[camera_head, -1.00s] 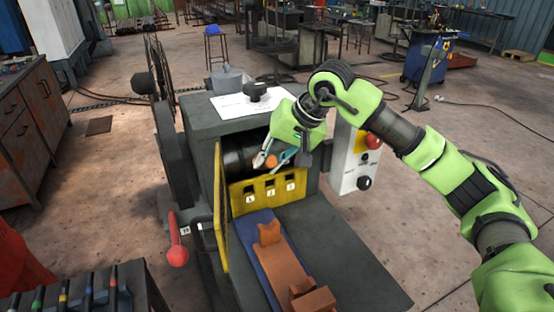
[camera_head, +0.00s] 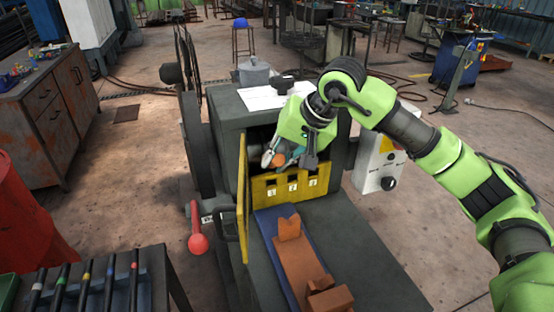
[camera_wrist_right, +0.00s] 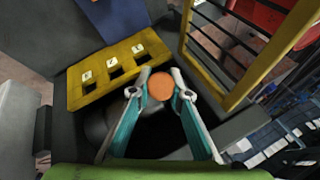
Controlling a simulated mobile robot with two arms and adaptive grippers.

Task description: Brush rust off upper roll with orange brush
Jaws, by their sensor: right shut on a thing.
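My right gripper (camera_head: 282,157) reaches into the dark front opening of the grey machine, above the yellow numbered panel. It is shut on the orange brush (camera_wrist_right: 161,86), whose round orange end shows between the fingertips in the right wrist view. The orange end also shows in the head view (camera_head: 279,160). The rest of the brush is hidden. A dark roll (camera_head: 258,138) shows partly inside the opening, behind the gripper. I cannot tell whether the brush touches it, nor see rust on it. My left gripper is not in view.
The yellow panel (camera_head: 264,191) closes the lower opening. A yellow-framed mesh guard (camera_head: 242,200) stands open on its left. An orange-brown block (camera_head: 300,262) lies on a blue strip in front. A control box (camera_head: 379,165) is at the right, a red-knobbed lever (camera_head: 198,243) at the left.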

